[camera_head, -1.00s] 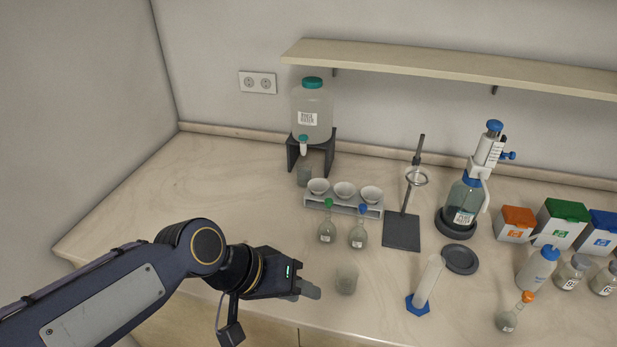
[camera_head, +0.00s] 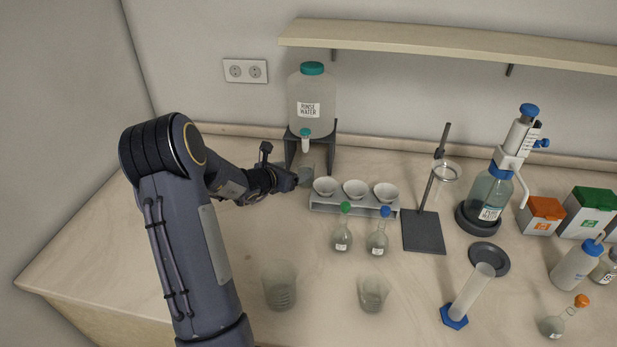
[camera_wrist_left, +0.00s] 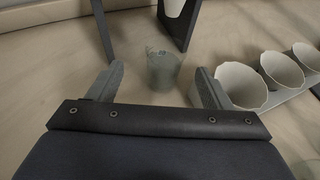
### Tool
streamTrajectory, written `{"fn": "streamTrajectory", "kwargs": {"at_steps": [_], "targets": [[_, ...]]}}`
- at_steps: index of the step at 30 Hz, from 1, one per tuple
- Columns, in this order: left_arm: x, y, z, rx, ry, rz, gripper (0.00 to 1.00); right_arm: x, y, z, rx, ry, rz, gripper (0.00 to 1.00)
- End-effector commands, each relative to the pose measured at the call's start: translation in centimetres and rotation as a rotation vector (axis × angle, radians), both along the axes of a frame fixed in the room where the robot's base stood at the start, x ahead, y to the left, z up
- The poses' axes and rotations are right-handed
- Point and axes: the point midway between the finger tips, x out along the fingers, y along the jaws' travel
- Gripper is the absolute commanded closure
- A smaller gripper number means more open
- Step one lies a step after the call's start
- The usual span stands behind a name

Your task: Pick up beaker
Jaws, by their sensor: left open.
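A clear glass beaker (camera_head: 307,172) stands under the tap of the rinse water bottle, partly hidden by my left gripper (camera_head: 295,181). In the left wrist view the same beaker (camera_wrist_left: 163,70) stands upright between and just beyond the fingertips of my open left gripper (camera_wrist_left: 160,80). I cannot tell whether a finger touches it. Two more clear beakers stand on the front of the bench: a larger one (camera_head: 280,287) just right of my arm, and a smaller one (camera_head: 374,294) further right. My right gripper is in neither view.
The rinse water bottle (camera_head: 311,105) sits on a dark stand (camera_head: 331,142) above the beaker. A rack (camera_head: 350,208) with white cups (camera_wrist_left: 244,84) is close on the right. Two flasks (camera_head: 342,237) stand before it. The left bench is clear.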

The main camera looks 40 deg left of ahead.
Motion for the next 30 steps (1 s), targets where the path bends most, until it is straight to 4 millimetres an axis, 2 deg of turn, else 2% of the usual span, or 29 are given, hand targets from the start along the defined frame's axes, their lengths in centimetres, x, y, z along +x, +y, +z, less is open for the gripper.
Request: {"fn": "streamTrajectory", "kwargs": {"at_steps": [12,21,30], "targets": [[4.8,-0.4,-2.7,0.002,0.0,-0.005,0.27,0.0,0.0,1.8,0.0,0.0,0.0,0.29],[5.3,-0.3,-3.0,0.004,-0.001,-0.005,0.27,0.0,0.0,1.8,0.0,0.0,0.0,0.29],[5.3,-0.4,-3.0,0.004,-0.001,-0.005,0.65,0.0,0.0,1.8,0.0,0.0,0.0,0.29]]}}
